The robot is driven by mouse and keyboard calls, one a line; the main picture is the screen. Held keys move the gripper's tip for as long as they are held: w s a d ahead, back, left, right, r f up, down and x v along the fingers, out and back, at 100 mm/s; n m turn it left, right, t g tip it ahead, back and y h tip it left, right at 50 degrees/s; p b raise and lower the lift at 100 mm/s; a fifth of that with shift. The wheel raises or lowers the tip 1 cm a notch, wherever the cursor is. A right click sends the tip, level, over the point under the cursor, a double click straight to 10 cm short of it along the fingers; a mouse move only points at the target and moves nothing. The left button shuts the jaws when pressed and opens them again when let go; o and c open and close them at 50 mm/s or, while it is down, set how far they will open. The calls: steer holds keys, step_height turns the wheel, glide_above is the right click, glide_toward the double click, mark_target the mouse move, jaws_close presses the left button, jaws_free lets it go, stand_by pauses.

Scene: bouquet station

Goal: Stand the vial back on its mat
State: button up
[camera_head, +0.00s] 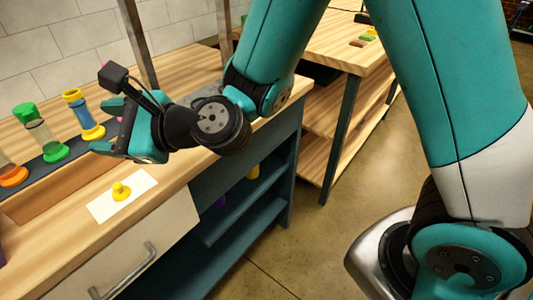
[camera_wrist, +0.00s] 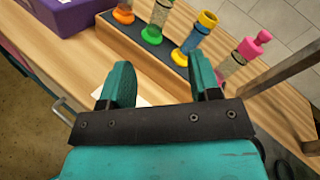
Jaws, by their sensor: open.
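A vial of blue content with a yellow collar and yellow foot (camera_head: 76,112) stands upright on a dark strip mat (camera_head: 62,157) along a raised wooden ledge. Its top looks open. My gripper (camera_head: 104,127) is open, close to this vial on its near side. In the wrist view the same vial (camera_wrist: 192,40) stands just beyond the right-hand fingertip, and the space between the fingers (camera_wrist: 160,60) is empty. In the wrist view my gripper hides most of the white mat.
An orange-footed vial (camera_head: 13,173), a green vial (camera_head: 42,137) and a pink vial (camera_wrist: 245,56) stand in the same row. A purple box (camera_wrist: 75,12) is at the wrist view's upper left. A metal post (camera_head: 137,42) rises behind my gripper. The front counter is mostly clear.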

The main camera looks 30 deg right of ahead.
steer(key=s+d+n+g+h, duration=0.9)
steer(key=s+d+n, duration=0.9)
steer(key=n, duration=0.8)
steer(key=shift+r+g, duration=0.15)
steer(key=shift+g, duration=0.25)
steer(key=shift+s, duration=0.1)
